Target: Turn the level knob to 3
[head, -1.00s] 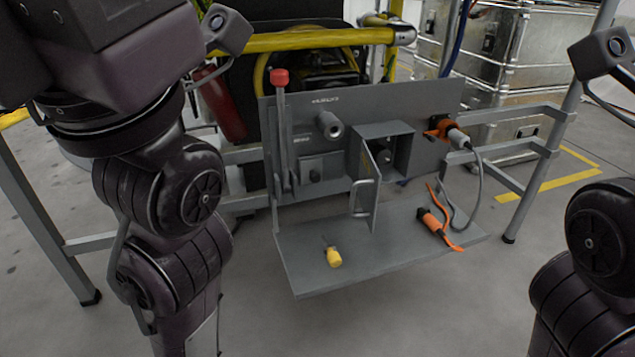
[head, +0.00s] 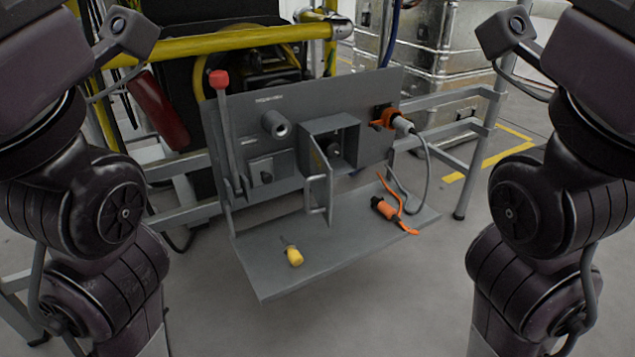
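A grey panel (head: 385,100) stands upright ahead of me in the head view. An open box (head: 350,133) on it has its door (head: 319,178) swung outward, with a dark round knob-like part (head: 334,148) inside. Left of the box, a small plate carries another dark knob-like part (head: 267,177). I cannot tell which is the level knob, and no numbers are readable. Both my arms show at the picture's sides, apart from the panel. Neither gripper is in view.
A red-topped lever (head: 219,80) and a grey cylinder (head: 275,124) are on the panel. The shelf (head: 300,272) below holds a yellow screwdriver (head: 293,256) and an orange-black tool (head: 384,208). Floor before it is clear.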

